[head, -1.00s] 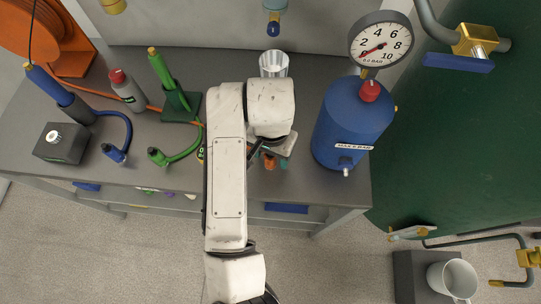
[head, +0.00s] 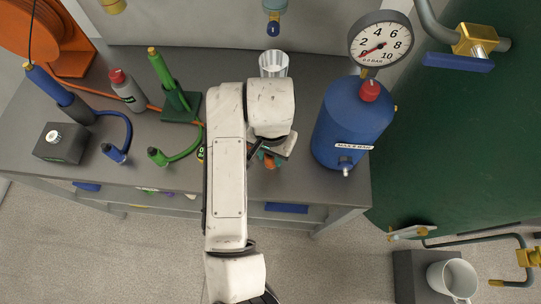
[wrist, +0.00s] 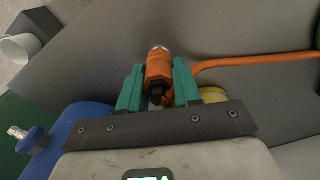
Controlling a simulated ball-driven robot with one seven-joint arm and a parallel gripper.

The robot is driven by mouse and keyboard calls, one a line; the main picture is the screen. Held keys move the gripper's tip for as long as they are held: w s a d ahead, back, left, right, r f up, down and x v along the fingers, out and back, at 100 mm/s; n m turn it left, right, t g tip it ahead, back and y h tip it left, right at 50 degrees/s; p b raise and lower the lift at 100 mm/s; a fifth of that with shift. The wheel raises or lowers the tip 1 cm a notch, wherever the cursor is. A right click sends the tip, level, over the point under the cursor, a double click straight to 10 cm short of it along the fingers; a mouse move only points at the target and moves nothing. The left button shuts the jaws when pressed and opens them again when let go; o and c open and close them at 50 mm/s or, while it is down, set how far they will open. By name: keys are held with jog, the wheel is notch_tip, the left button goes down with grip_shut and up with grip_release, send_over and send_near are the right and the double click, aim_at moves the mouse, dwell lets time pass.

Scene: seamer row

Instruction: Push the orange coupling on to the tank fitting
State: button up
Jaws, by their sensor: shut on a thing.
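The orange coupling (wrist: 158,68) sits between the two teal fingers of my gripper (wrist: 158,82) in the wrist view. The fingers are shut on it, and its metal end points away from my wrist. In the head view a bit of the coupling (head: 269,162) shows below my arm, near the bench's front edge. The tank fitting (head: 346,171) is a small metal nozzle low on the front of the blue tank (head: 338,120), to the right of the coupling and apart from it. The wrist view shows the fitting (wrist: 18,131) at the lower left.
An orange hose (wrist: 250,60) runs right from near the coupling. A pressure gauge (head: 381,44) reading near zero stands over the tank. A metal cup (head: 273,64) stands behind my arm. Green and blue tools are at the left. A large green vessel (head: 455,140) bounds the right.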

jog(key=shift+r, duration=0.85)
jog(key=s+a+r, duration=0.3)
jog(key=s+r, duration=0.8)
jog(key=s, duration=0.2)
jog(key=shift+s+r, duration=0.15)
jog(key=shift+s, duration=0.2)
jog(key=shift+a, duration=0.1)
